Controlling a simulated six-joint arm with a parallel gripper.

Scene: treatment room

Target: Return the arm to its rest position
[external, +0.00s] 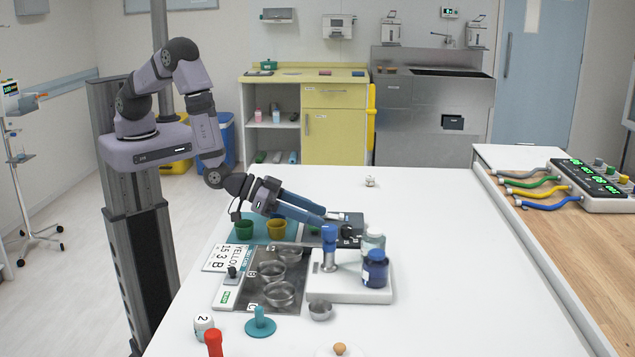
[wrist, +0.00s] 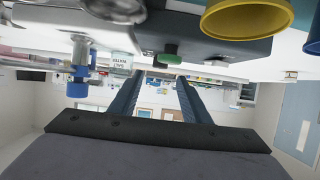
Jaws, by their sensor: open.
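My gripper (external: 322,214) is at the end of my arm, which reaches down to the right from its column over the table's left part. Its two blue fingers point right, low above the teal tray and the dark grey device. In the wrist view my gripper (wrist: 158,82) shows its fingers apart, with nothing held between them. The wrist picture is upside down. A green knob (wrist: 170,55) on a grey box appears beyond the fingertips. Whether the fingers touch the dark device (external: 350,226) cannot be told.
Green (external: 244,229) and yellow (external: 277,228) cups stand just below my gripper. Glass bowls (external: 279,294) sit on a dark mat. The table's right and back (external: 450,230) are mostly clear.

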